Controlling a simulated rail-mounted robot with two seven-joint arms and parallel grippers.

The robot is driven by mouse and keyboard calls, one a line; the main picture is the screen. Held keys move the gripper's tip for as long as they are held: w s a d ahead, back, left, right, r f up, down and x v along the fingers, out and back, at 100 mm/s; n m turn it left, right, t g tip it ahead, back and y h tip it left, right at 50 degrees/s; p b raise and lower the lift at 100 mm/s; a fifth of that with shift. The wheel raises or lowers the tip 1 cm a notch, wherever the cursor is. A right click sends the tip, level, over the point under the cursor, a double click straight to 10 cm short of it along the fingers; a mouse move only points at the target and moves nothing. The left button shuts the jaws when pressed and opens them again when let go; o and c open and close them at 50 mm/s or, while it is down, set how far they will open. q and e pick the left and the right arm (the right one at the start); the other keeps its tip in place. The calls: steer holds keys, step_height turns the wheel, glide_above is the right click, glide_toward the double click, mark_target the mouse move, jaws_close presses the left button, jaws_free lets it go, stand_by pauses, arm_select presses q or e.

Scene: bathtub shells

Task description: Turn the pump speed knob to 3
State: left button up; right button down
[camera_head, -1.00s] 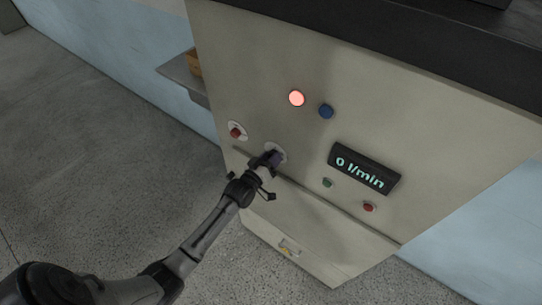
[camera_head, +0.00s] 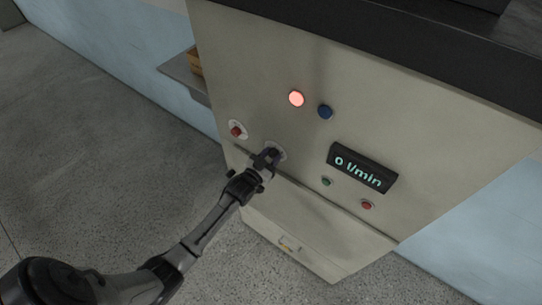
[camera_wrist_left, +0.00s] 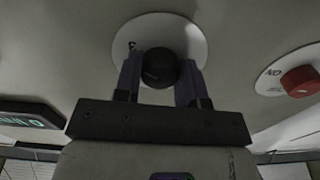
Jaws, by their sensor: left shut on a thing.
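The pump speed knob (camera_wrist_left: 160,66) is a dark round knob on a pale round dial plate, which shows in the head view (camera_head: 281,148) on the front panel. My left gripper (camera_head: 268,157) reaches it from the lower left. In the left wrist view the two fingers (camera_wrist_left: 160,78) stand on either side of the knob, shut on it. The dial's marks are mostly hidden or too small to read. The display (camera_head: 363,168) reads 0 l/min. My right gripper is not in view.
A red knob (camera_head: 236,131) on a pale plate sits left of the dial; it also shows in the left wrist view (camera_wrist_left: 301,81). A lit red lamp (camera_head: 296,99) and a blue button (camera_head: 325,112) are above. A green button (camera_head: 326,182) and a red button (camera_head: 367,205) sit under the display.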

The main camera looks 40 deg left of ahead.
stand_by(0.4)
arm_select(q)
steer(key=o, duration=0.9)
steer(key=shift+s+d+b, duration=0.2)
steer(key=shift+s+b, duration=0.25)
steer(key=shift+s, duration=1.85)
steer(key=shift+s+d+b, duration=0.15)
steer(key=shift+s+b, duration=0.25)
steer(key=shift+s, duration=1.9)
steer(key=shift+s+d+b, duration=0.2)
steer(key=shift+s+b, duration=0.25)
steer(key=shift+s, duration=1.85)
